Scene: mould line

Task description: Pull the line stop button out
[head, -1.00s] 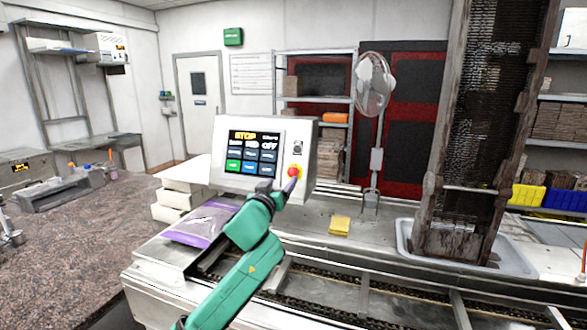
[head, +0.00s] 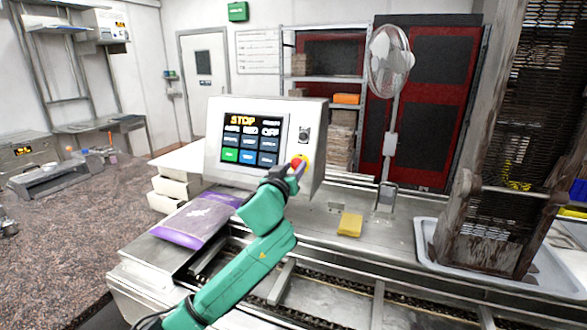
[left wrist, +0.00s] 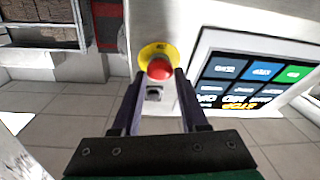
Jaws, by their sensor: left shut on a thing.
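The line stop button (head: 302,160) is a red knob on a yellow disc, on the right part of the white control panel's face (head: 215,150). It also shows in the left wrist view (left wrist: 159,67), below a keyed or switch-like dark fitting's opposite side. My left gripper (head: 297,169), on a green arm, reaches up to the button from below. In the left wrist view its two dark fingers (left wrist: 159,76) lie on either side of the red knob, shut on it. The fingers partly hide the button in the head view. My right gripper is not in view.
The panel's screen (head: 253,140) reads STOP. A purple-and-white bag (head: 195,222) lies left of the arm on the metal line. A yellow pad (head: 350,224) lies on the deck to the right. A fan (head: 390,62) and a tall rack in a grey tray (head: 425,235) stand further right.

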